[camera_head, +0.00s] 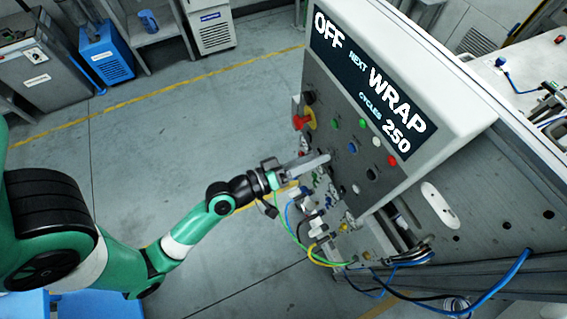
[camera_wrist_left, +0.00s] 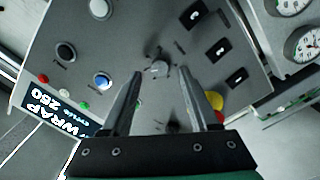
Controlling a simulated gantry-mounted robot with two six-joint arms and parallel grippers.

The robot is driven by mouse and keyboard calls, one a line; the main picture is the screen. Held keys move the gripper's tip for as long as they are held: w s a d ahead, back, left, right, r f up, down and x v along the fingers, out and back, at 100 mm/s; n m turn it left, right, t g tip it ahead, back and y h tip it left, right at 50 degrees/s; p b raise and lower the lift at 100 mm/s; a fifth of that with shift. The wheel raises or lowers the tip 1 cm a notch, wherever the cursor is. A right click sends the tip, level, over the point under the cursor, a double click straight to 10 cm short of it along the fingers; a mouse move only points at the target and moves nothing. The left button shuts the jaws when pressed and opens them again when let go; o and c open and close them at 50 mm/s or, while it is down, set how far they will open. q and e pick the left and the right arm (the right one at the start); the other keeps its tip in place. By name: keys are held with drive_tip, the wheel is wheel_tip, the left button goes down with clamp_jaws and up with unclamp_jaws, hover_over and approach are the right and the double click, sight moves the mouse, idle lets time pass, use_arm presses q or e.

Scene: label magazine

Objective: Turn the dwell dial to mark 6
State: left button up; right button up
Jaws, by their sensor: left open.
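A small grey knob with dark tick marks around it, which looks like the dwell dial, shows in the left wrist view (camera_wrist_left: 159,68) on the grey control panel (camera_wrist_left: 130,30). Its mark numbers are too small to read. My left gripper (camera_wrist_left: 161,80) is open, with its two fingers pointing at the panel on either side of the knob; I cannot tell if they touch it. In the head view my left gripper (camera_head: 318,160) reaches the panel face from the left, and the knob is hidden or too small to pick out there. My right gripper is not in view.
A display (camera_head: 372,75) reads OFF, NEXT WRAP, CYCLES 250. A red and yellow emergency stop (camera_head: 304,119) is near the gripper. The panel carries several buttons, black switches (camera_wrist_left: 215,48) and a blue button (camera_wrist_left: 102,80). Cables (camera_head: 310,250) hang below.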

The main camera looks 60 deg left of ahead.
use_arm(q)
drive_tip(key=s+b, duration=0.3)
drive_tip(key=s, duration=0.6)
drive_tip(key=shift+s, duration=0.25)
drive_tip(key=shift+d, duration=0.1)
